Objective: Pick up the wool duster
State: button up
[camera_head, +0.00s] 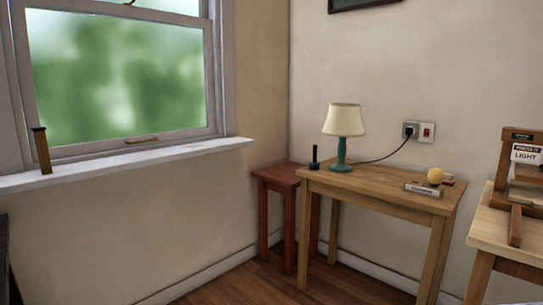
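No object shows clearly as a wool duster. A small round yellow thing (435,176) sits near the right end of the wooden table (375,190), with a small brown piece beside it. It could be a duster's head, but it is too small to tell. My gripper is not in view, so its state is hidden.
A lamp (343,122) stands on the table, its cord running to a wall socket (417,131). A flat pale object (423,190) lies near the table's front edge. A red stool (273,175) stands left. A second table (490,230) bears a wooden stand (520,165). Floor shows below.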

aim_at(314, 165)
jog(key=i+j+z, duration=0.45)
jog(key=i+j, duration=0.9)
jog(key=j, duration=0.15)
